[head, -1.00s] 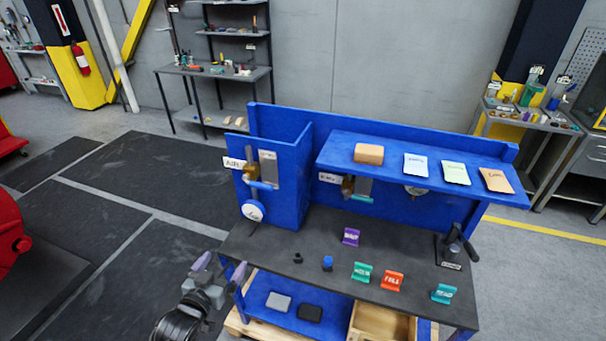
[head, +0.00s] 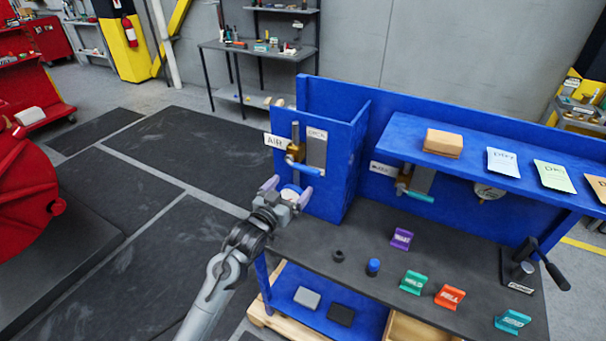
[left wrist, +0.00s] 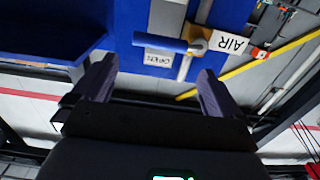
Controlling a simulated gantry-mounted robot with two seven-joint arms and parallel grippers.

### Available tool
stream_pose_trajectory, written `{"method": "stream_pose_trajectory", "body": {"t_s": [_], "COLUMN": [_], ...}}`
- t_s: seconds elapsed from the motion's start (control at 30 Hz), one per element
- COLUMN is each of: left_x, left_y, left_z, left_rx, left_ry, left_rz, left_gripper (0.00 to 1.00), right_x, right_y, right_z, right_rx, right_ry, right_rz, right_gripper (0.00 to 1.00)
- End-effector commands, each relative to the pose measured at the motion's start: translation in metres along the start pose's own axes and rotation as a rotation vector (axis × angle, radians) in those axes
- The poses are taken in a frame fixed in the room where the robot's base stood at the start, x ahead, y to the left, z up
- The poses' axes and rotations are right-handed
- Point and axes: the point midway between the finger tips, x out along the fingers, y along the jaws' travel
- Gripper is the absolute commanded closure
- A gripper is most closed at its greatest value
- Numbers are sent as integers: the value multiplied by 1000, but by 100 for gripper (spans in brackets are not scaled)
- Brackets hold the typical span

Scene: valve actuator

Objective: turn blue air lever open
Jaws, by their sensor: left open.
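The blue air lever (head: 304,169) sits on a brass valve (head: 295,152) on the left blue panel, beside the white AIR sign (head: 275,141). In the head view it slants slightly down to the right. It also shows in the left wrist view (left wrist: 160,42), near the OPEN label (left wrist: 158,58). My left gripper (head: 287,190) is open and empty, just below the lever and in front of the panel, apart from the lever. My right gripper is out of view.
A second valve with a teal lever (head: 420,196) is under the blue shelf (head: 470,165). Several coloured label blocks, a blue-capped piece (head: 373,267) and a black hand lever (head: 540,262) stand on the dark bench (head: 330,240). Floor left of the bench is clear.

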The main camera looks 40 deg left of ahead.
Motion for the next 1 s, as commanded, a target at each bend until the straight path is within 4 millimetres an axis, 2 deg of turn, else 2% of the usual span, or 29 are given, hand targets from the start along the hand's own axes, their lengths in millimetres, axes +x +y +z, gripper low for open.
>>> {"method": "stream_pose_trajectory", "body": {"t_s": [0.3,0.5,0.93,1.0], "left_x": [52,72,78,78], "left_y": [0,0,0,0], "left_z": [-1,0,0,0], "left_rx": [-1,0,0,0], "left_ry": [1,0,1,1], "left_rz": [0,0,0,0], "left_gripper": [0,0,0,9], "right_x": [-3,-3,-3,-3], "right_y": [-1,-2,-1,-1], "right_z": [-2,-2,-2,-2], "right_rx": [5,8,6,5], "right_ry": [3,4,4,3], "right_rz": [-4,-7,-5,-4], "right_gripper": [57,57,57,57]}}
